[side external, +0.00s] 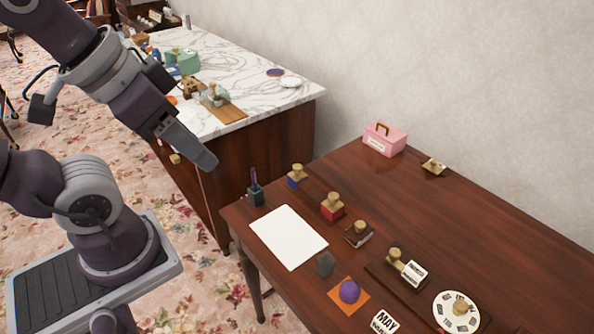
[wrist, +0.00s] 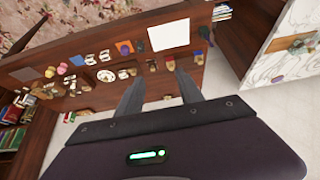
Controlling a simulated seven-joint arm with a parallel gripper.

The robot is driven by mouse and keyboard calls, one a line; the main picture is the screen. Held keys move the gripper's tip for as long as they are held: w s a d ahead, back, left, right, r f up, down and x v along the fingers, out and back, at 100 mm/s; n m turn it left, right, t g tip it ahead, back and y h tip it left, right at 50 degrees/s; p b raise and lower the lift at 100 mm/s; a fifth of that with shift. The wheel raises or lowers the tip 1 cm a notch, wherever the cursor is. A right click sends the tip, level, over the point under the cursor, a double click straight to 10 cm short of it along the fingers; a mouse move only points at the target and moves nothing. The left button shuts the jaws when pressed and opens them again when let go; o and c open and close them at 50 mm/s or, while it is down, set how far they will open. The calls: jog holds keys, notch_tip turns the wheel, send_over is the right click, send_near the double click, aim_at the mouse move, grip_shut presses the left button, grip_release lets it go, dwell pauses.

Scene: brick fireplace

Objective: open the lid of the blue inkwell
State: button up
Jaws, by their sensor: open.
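The blue inkwell (side external: 297,181) has a blue body and a tan, knob-like lid that sits on it, closed. It stands upright on the dark wooden table, near the back left. In the wrist view it is small, near the table's edge (wrist: 198,57). My gripper (side external: 200,152) is up in the air to the left of the table, well apart from the inkwell. In the wrist view its two fingers are spread with nothing between them (wrist: 158,92).
A red inkwell (side external: 332,207) and a dark brown one (side external: 358,234) stand in line with it. A dark pen holder (side external: 256,195) is to its left; a white sheet (side external: 289,237) lies in front. A pink box (side external: 385,139) is behind. A marble-topped counter (side external: 250,65) adjoins.

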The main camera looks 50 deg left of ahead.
jog(key=w+a+r+n+g, duration=0.2)
jog(key=w+n, duration=0.2)
jog(key=w, duration=0.7)
jog(key=n+g, duration=0.4)
jog(key=n, duration=0.7)
send_over(298, 166)
notch_tip(298, 166, down, 26)
jog(key=shift+s+r, duration=0.1)
notch_tip(298, 166, down, 8)
jog(key=shift+a+r, duration=0.1)
jog(key=shift+r, duration=0.05)
jog(key=shift+c, duration=0.2)
grip_shut()
jog(key=shift+r, duration=0.1)
